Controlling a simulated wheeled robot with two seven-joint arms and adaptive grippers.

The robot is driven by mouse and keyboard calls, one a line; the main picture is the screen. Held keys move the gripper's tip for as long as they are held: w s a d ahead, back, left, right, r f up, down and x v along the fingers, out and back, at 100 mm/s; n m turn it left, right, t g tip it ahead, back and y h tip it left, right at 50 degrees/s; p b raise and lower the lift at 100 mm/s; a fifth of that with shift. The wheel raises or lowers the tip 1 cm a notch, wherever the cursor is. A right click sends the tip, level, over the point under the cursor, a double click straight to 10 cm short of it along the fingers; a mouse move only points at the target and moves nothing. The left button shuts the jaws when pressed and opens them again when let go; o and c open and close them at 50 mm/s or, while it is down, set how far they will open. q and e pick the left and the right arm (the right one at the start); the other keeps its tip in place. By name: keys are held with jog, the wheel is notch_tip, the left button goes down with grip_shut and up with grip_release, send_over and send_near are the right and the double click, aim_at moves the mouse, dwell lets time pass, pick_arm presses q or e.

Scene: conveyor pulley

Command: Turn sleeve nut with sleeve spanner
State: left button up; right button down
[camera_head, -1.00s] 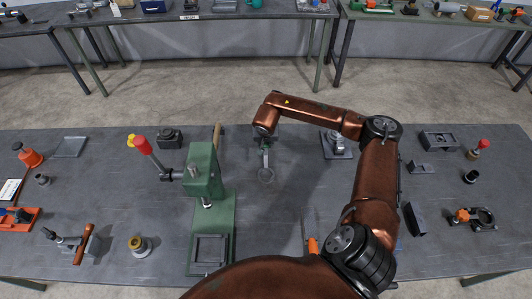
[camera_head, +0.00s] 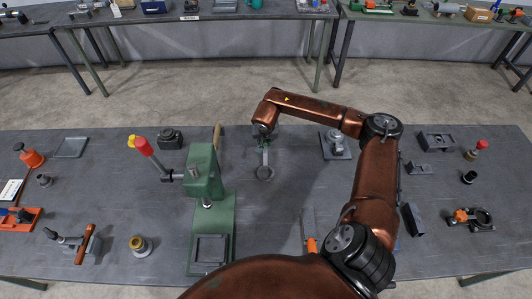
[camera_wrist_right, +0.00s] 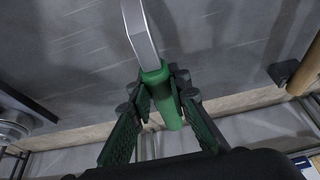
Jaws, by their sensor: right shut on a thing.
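My right gripper (camera_head: 264,143) is shut on the green handle (camera_wrist_right: 158,88) of the sleeve spanner. The spanner's flat metal shank (camera_wrist_right: 139,30) runs away from the fingers in the right wrist view. In the head view the spanner's ring end (camera_head: 265,173) points toward the near side over the table's middle, apart from other things. A metal fixture with a round upright part (camera_head: 335,138) stands right of the gripper; I cannot make out the sleeve nut on it for certain. A round metal part (camera_wrist_right: 14,122) shows at the right wrist view's left edge. My left gripper is not in view.
A green press (camera_head: 203,170) stands left of the spanner, with a wooden handle (camera_head: 217,133) behind it. A dark block (camera_head: 170,137) is farther left. Several small parts lie at the table's right. The table (camera_head: 275,215) is clear in front of the ring.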

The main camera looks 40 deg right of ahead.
aim_at(265, 152)
jog(key=shift+r+p, duration=1.15)
jog(key=shift+r, duration=1.45)
jog(key=shift+s+a+r, duration=0.1)
jog(key=shift+r, duration=0.1)
jog(key=shift+s+a+r+p, duration=1)
jog(key=shift+s+r+p, duration=0.05)
jog(key=shift+s+r, duration=0.15)
jog(key=shift+s+a+r+p, duration=0.95)
jog(key=shift+s+r+p, duration=0.15)
jog(key=shift+r, duration=0.1)
jog(key=s+a+r+p, duration=0.3)
jog(key=s+a+r, duration=0.2)
jog(key=s+r, duration=0.1)
jog(key=shift+s+a+r+p, duration=0.3)
jog(key=shift+r, duration=0.1)
